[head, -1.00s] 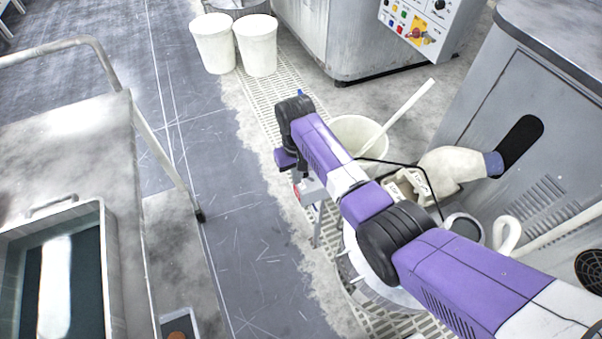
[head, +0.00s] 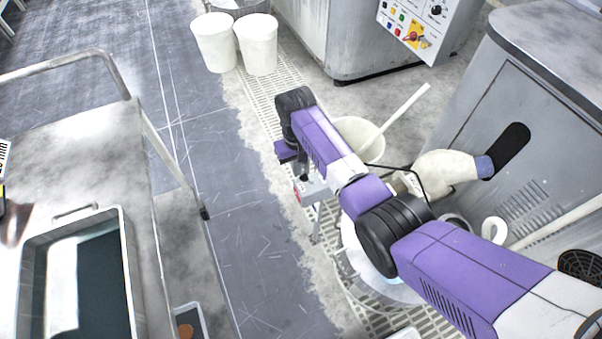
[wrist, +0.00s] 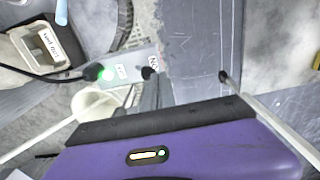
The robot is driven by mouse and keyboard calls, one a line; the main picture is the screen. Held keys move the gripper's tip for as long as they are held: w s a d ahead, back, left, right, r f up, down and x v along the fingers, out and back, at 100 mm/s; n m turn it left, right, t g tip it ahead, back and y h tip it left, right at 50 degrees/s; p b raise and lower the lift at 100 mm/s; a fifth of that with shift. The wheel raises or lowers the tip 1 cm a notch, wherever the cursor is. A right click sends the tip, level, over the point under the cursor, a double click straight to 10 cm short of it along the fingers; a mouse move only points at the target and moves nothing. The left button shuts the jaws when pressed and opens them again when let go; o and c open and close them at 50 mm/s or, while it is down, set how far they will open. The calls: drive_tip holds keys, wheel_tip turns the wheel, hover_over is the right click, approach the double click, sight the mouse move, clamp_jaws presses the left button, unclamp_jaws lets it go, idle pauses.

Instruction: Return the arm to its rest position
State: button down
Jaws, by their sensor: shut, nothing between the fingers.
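My purple and black arm (head: 322,140) reaches from the lower right of the head view, and its wrist end points down near the middle. In the wrist view, my gripper (wrist: 150,76) shows as two narrow grey fingers close together beyond the purple hand housing. The fingers are shut with nothing seen between them. In the head view the fingers are hard to make out beneath the wrist. In the wrist view, a grey control box (wrist: 125,70) with a lit green button is close to the fingertips; I cannot tell whether they touch.
A trolley (head: 110,150) with a grey tray (head: 135,290) stands at left. Two white buckets (head: 213,42) stand at the back. A bucket with a stick (head: 358,132) is just behind the arm. A grey cabinet (head: 480,130) stands right. Floor between trolley and arm is clear.

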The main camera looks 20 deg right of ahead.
drive_tip(key=shift+r, duration=0.25)
idle(0.3)
drive_tip(key=w+a+r+t, duration=0.3)
drive_tip(key=w+r+t, duration=0.3)
drive_tip(key=w+t, duration=0.3)
drive_tip(key=s+d+r+t, duration=0.1)
drive_tip(key=s+r, duration=0.4)
drive_tip(key=s, duration=1.2)
drive_tip(key=s+d+r+t, duration=0.1)
drive_tip(key=s+r+t, duration=0.2)
drive_tip(key=s, duration=1.5)
drive_tip(key=s+d+r+t, duration=0.1)
drive_tip(key=s+r, duration=0.6)
drive_tip(key=s, duration=1)
drive_tip(key=shift+s+r+t, duration=0.25)
drive_tip(key=shift+s+t, duration=0.15)
